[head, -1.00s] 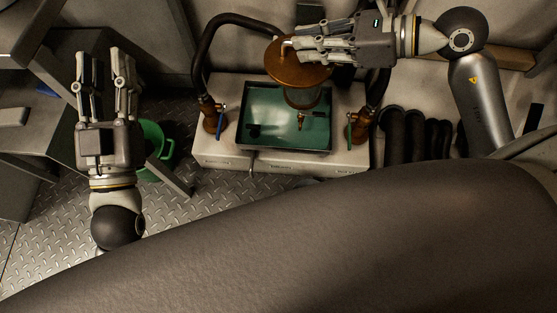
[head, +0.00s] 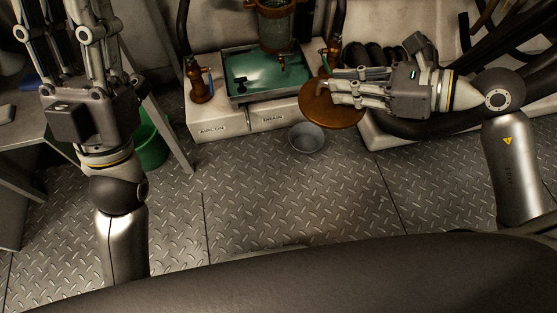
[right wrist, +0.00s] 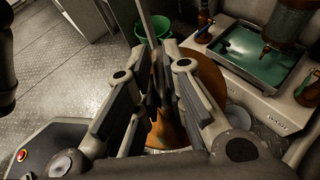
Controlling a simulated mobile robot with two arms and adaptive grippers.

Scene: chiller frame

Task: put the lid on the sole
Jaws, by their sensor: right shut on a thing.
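The lid is a round brown disc (head: 335,119). My right gripper (head: 336,92) is shut on it and holds it in front of the right end of the white base unit. The lid also shows in the right wrist view (right wrist: 207,77), partly hidden behind the fingers. A glass cylinder with a brownish rim (head: 276,32) stands at the back of a tray of green liquid (head: 262,77), clear of the lid. I cannot tell which of these is the sole. My left gripper (head: 64,30) is open and empty at the upper left, its fingertips cut off by the picture edge.
Brown taps stand at the left (head: 200,88) and right of the tray. A grey bowl (head: 306,139) is on the metal floor, in front of the white base (head: 240,124). A green bucket (head: 152,142) stands at left. The floor in front is clear.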

